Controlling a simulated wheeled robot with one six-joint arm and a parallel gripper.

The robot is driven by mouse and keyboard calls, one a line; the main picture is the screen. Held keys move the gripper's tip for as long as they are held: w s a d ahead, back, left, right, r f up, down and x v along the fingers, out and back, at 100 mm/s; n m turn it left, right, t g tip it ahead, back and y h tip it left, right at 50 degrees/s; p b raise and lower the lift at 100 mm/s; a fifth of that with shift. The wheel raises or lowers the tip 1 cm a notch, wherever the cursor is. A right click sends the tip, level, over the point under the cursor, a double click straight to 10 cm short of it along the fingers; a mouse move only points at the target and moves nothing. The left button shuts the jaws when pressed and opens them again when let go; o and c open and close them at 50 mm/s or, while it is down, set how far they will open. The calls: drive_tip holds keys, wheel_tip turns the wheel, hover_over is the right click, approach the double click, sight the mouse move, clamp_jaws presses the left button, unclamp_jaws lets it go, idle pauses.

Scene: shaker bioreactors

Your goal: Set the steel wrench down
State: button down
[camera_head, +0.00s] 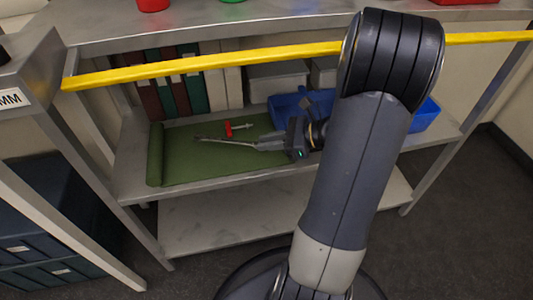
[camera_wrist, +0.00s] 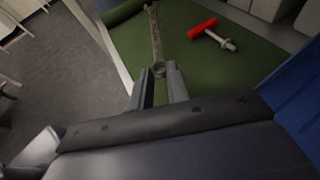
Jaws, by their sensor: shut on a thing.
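My gripper (camera_head: 289,144) is over the right part of the green mat (camera_head: 185,165), on the middle shelf. It is shut on the near end of the steel wrench (camera_head: 225,141), a long grey tool that points left across the mat. In the wrist view the fingers (camera_wrist: 160,72) pinch the end of the wrench (camera_wrist: 156,35), and its far end reaches toward the top edge. The wrench is low over the mat; I cannot tell whether it touches it.
A red-handled metal tool (camera_wrist: 202,28) lies on the mat (camera_wrist: 185,60) just beyond the wrench. Blue bins (camera_head: 287,108) stand behind and right of my gripper. Binders (camera_head: 180,95) stand behind. A yellow rail (camera_head: 200,63) runs above. The mat's left part is clear, ending in a roll.

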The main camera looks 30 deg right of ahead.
sight(270, 157)
drive_tip(key=shift+f+b, duration=0.75)
drive_tip(key=shift+f, duration=1.15)
drive_tip(key=shift+f, duration=0.2)
drive_tip(key=c, duration=1.4)
unclamp_jaws()
drive_tip(key=shift+o, duration=0.2)
drive_tip(key=shift+r, duration=0.1)
drive_tip(key=shift+d+r, duration=0.15)
drive_tip(key=shift+r, duration=0.1)
drive_tip(key=p+v, duration=0.4)
drive_tip(key=v, duration=0.6)
drive_tip(key=shift+s+d+r+p, duration=0.1)
drive_tip(key=shift+d+p, duration=0.05)
drive_tip(key=shift+p, duration=0.2)
drive_tip(key=shift+s+d+r, duration=0.1)
drive_tip(key=shift+s+d, duration=0.35)
drive_tip(key=shift+d, duration=0.05)
